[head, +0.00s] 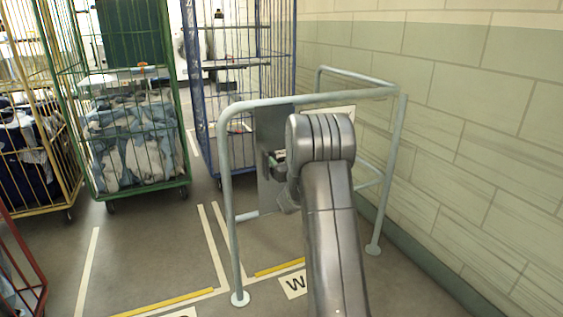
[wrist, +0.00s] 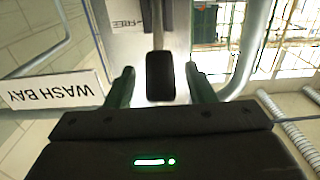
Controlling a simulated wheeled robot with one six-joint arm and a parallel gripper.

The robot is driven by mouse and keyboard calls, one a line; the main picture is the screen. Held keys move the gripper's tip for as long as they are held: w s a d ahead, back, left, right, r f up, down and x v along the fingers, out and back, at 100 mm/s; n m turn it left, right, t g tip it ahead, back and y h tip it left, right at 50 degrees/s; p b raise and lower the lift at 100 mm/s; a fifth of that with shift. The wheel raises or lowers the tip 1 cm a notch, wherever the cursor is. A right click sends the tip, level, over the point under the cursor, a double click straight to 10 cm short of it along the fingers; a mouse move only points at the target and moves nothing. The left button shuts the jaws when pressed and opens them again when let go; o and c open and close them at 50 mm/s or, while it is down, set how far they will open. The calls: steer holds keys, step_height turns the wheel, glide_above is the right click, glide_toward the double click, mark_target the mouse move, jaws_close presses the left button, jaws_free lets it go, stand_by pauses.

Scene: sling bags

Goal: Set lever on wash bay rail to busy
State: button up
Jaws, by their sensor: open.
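The wash bay rail (head: 225,170) is a pale tubular frame standing beside the wall. A grey plate (head: 268,195) is mounted on it, partly hidden by my arm. In the wrist view, which is turned over, the plate (wrist: 122,45) carries a lever (wrist: 160,76) with a metal shaft and black grip. A "FREE" label (wrist: 127,24) lies beside the shaft; no busy label is readable. My gripper (wrist: 161,84) is open, its two dark fingers on either side of the black grip, with visible gaps. In the head view my gripper (head: 277,158) is at the plate, mostly hidden.
A white "WASH BAY" sign (wrist: 55,90) is beside the plate. A tiled wall (head: 470,130) stands close on the right. A green cage (head: 135,145) with laundry and a blue cage (head: 205,110) stand behind, left. Marked floor (head: 150,245) is clear at front left.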

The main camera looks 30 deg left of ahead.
steer(key=shift+w+a, duration=0.1)
steer(key=shift+a, duration=0.05)
jaws_close()
steer(key=shift+f+b, duration=0.15)
steer(key=shift+b, duration=0.2)
